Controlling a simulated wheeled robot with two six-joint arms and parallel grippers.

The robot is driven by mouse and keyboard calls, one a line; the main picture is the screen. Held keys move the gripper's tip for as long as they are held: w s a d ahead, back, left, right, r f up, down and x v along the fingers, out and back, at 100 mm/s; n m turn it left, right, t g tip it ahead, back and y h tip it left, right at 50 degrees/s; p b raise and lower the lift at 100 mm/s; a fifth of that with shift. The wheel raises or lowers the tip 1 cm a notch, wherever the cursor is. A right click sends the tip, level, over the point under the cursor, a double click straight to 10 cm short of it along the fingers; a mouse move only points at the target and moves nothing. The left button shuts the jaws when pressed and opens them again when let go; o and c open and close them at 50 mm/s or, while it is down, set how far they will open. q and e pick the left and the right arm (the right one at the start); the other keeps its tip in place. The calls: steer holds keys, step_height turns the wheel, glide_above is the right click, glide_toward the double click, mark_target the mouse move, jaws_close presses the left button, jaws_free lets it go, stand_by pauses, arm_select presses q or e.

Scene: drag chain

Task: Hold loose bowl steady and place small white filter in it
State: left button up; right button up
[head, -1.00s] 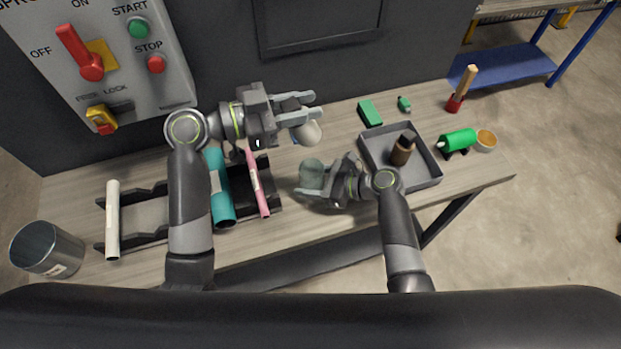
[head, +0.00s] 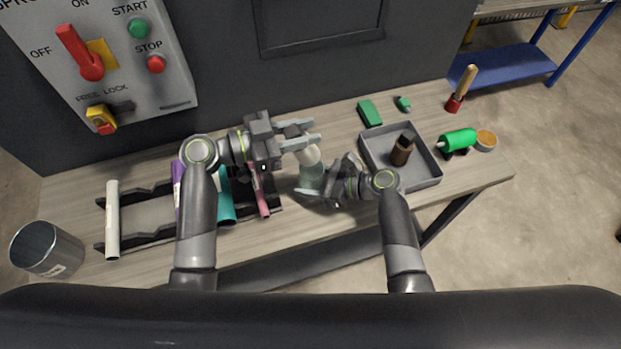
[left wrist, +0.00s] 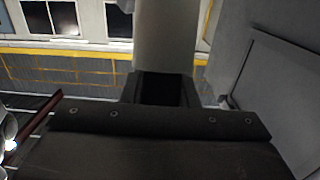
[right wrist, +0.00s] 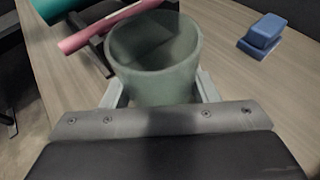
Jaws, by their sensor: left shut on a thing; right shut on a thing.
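The small white filter (head: 309,155) is in the fingers of my left gripper (head: 303,138). In the left wrist view a pale cylinder (left wrist: 166,38), which looks like the filter, stands straight out from the gripper. The grey-green bowl (head: 309,181) is deep like a cup and is upright at the table's middle. My right gripper (head: 324,186) is shut on its side. The right wrist view shows the bowl (right wrist: 154,72) between both fingers. In the head view the filter is at the bowl's far rim; I cannot tell whether it is over or inside.
A grey tray (head: 428,183) with a brown bottle (head: 402,150) stands to the right. Teal (head: 227,207) and pink (head: 262,203) rolls lie on a black rack to the left. A blue block (right wrist: 262,36) lies beyond the bowl. A metal can (head: 47,250) is far left.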

arm_select(q)
steer(key=shift+f, duration=2.1)
steer(key=o, duration=1.1)
steer(key=shift+c, duration=0.2)
steer(key=v, duration=1.2)
steer(key=shift+r, duration=0.1)
arm_select(e)
steer(key=o, duration=1.1)
